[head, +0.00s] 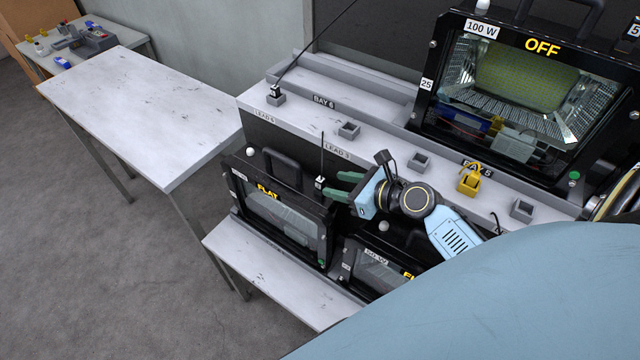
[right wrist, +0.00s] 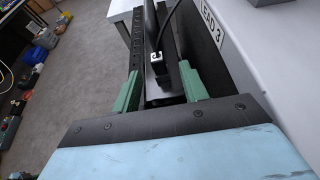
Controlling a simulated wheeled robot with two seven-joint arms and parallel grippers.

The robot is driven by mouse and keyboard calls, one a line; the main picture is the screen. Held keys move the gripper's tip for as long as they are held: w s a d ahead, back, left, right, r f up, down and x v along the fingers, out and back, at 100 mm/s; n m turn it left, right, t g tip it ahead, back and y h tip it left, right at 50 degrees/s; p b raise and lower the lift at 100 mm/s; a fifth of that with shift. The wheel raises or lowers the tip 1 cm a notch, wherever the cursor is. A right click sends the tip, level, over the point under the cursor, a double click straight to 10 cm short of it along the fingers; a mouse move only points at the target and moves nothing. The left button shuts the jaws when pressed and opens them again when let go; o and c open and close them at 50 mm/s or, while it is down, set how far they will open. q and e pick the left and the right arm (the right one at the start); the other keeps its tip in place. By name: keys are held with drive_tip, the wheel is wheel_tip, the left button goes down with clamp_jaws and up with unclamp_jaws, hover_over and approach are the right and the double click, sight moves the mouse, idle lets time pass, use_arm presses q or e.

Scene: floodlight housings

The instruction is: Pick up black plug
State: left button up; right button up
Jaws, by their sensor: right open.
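A small black plug (head: 320,183) with a pale face and a thin black cable rising from it is at the LEAD 3 label, behind the FLAT floodlight. It also shows in the right wrist view (right wrist: 157,62), centred between the finger lines and just beyond the tips. My right gripper (head: 333,185) is open, its two green fingers pointing at this plug with nothing between them. The fingers also show in the right wrist view (right wrist: 159,80). My left gripper is not in view.
FLAT floodlight housings (head: 285,222) stand close in front of the gripper on a lower shelf. A large floodlight marked OFF (head: 520,85) stands at the back right. A side table (head: 140,105) is mostly clear.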

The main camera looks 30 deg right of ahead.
sight(324, 183)
drive_tip(key=shift+b+x, duration=0.35)
drive_tip(key=shift+x, duration=2.7)
drive_tip(key=shift+s+a+f, duration=0.1)
drive_tip(key=shift+a, duration=0.05)
drive_tip(key=shift+c, duration=0.4)
clamp_jaws()
